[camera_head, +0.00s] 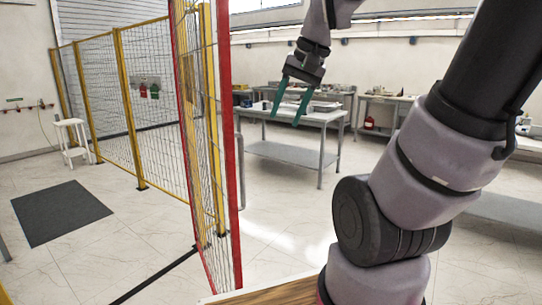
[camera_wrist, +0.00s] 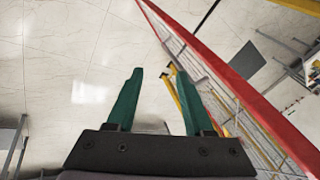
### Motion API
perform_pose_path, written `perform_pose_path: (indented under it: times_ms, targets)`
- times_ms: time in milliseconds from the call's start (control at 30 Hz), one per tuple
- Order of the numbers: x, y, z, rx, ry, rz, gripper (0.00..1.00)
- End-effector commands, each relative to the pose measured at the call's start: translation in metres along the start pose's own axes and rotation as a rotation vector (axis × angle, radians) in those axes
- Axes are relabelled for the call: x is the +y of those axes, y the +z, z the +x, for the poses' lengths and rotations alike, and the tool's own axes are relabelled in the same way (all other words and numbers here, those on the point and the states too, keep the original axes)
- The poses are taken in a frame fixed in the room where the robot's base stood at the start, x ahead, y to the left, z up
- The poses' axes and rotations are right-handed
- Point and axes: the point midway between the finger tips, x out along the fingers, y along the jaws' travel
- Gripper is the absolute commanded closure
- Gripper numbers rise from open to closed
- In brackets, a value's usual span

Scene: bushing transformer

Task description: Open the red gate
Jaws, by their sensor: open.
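The red gate (camera_head: 230,150) is a tall mesh panel with a red frame, left of centre in the head view. It stands at an angle to the dark strip on the floor, so it appears swung open. A thin grey bar, seemingly a handle, shows beside its right edge. My gripper (camera_head: 292,102) has green fingers spread apart and empty, and it appears right of the gate in the picture. In the wrist view the fingers (camera_wrist: 155,78) point up the picture, with the gate's red frame (camera_wrist: 215,68) running diagonally to their right. I see no contact.
A yellow mesh fence (camera_head: 125,95) runs along the left. A dark mat (camera_head: 60,212) and a white stool (camera_head: 72,143) are on that side. A grey workbench (camera_head: 290,155) stands behind my gripper. Wooden edge (camera_head: 275,293) at the bottom. Tiled floor between is clear.

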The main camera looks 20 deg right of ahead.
Motion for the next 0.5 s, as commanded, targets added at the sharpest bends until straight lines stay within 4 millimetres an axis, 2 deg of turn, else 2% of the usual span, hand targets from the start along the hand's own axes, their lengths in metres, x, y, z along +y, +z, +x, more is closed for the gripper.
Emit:
perform_pose_path:
  times_ms: [33, 100, 500]
  targets:
    - [0.0, -0.008, 0.016, -0.076, 0.02, 0.061, 0.48]
    - [-0.001, -0.015, 0.034, -0.176, 0.032, 0.143, 0.48]
    - [-0.002, -0.064, 0.133, -0.764, -0.054, 0.646, 0.48]
